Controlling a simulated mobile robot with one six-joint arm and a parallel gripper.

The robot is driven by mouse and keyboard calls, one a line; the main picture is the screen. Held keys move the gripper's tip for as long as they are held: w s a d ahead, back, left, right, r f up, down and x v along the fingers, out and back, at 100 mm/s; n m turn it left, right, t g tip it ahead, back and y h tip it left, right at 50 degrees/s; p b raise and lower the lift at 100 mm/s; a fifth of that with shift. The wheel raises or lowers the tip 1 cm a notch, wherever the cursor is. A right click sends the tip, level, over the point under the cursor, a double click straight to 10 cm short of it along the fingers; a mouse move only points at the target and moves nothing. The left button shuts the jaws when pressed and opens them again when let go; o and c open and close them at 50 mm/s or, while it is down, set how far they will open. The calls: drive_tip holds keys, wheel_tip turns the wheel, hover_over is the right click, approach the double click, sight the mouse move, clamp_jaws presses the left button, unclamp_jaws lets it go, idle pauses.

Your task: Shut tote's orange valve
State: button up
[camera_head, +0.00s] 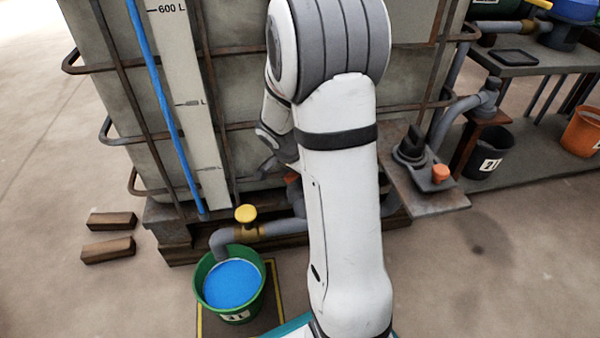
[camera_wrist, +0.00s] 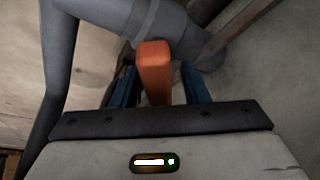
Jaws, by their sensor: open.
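The orange valve handle (camera_wrist: 155,72) stands on a grey pipe (camera_wrist: 185,30) in the wrist view. My gripper (camera_wrist: 159,82) is open, with one blue finger on each side of the handle. I cannot tell whether either finger touches it. The tote (camera_head: 245,95) is a large grey tank in a rusty cage in the head view. A small reddish-orange patch (camera_head: 292,178) shows beside my arm, too small to identify.
A yellow valve (camera_head: 246,214) sits on the outlet pipe above a green bucket (camera_head: 212,290) of blue liquid. A plate (camera_head: 430,205) right of my arm bears an orange knob (camera_head: 440,173). Wooden blocks (camera_head: 108,248) lie at left. Black (camera_head: 487,152) and orange (camera_head: 583,132) buckets stand right.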

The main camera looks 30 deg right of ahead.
drive_tip(key=p+v, duration=0.3)
drive_tip(key=v, duration=0.4)
drive_tip(key=shift+a+r, duration=0.15)
drive_tip(key=shift+r, duration=0.2)
